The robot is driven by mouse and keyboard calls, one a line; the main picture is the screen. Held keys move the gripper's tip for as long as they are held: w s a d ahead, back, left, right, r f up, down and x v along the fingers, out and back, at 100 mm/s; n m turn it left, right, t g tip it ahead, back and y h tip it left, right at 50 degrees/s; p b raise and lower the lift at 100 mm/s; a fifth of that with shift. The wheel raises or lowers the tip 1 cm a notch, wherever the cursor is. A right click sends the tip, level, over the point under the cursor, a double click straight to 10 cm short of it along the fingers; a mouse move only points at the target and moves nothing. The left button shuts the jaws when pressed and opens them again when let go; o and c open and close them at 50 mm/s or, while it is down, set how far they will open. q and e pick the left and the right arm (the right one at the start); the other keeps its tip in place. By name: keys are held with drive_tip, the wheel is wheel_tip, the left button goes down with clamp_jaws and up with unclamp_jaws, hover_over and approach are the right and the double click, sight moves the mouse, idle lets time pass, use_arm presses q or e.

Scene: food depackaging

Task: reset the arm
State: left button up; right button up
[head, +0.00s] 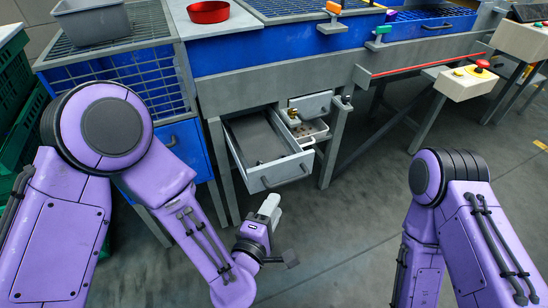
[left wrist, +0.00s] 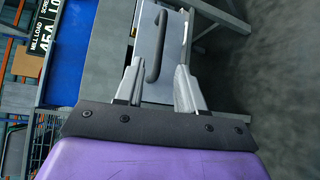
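My left arm comes down on the left in the head view. Its gripper (head: 271,206) is low, just in front of and below an open grey drawer (head: 284,173). In the left wrist view the two fingers of this gripper (left wrist: 158,68) stand well apart with nothing between them. The drawer's front with its dark handle (left wrist: 157,48) shows beyond the fingertips, apart from them. My right arm hangs at the lower right of the head view; its gripper is out of the picture.
The blue-and-grey workbench (head: 270,57) spans the back, with a grey bin (head: 92,22) and a red bowl (head: 208,12) on top. A small tray (head: 312,132) stands beside the drawer. A red button box (head: 467,83) is at right. The floor between my arms is clear.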

use_arm(q)
drive_tip(key=s+a+f+m+g+y, duration=0.3)
drive_tip(key=a+f+m, duration=0.1)
drive_tip(key=a+f, duration=0.35)
drive_tip(key=s+a+f+m+g+y, duration=0.25)
drive_tip(key=a+f+m+g, duration=0.2)
drive_tip(key=a+f, duration=0.3)
drive_tip(key=s+a+f+g+y, duration=0.2)
drive_tip(key=s+a+f+g, duration=0.15)
drive_tip(key=s+a, duration=0.4)
drive_tip(key=s+a+f+g+y, duration=0.2)
drive_tip(key=s+a+f, duration=0.3)
drive_tip(key=s+a, duration=0.3)
wheel_tip(320, 180, up, 15)
drive_tip(key=d+p, duration=0.1)
drive_tip(key=p, duration=1.4)
drive_tip(key=shift+d+t, duration=0.35)
drive_tip(key=shift+t, duration=0.05)
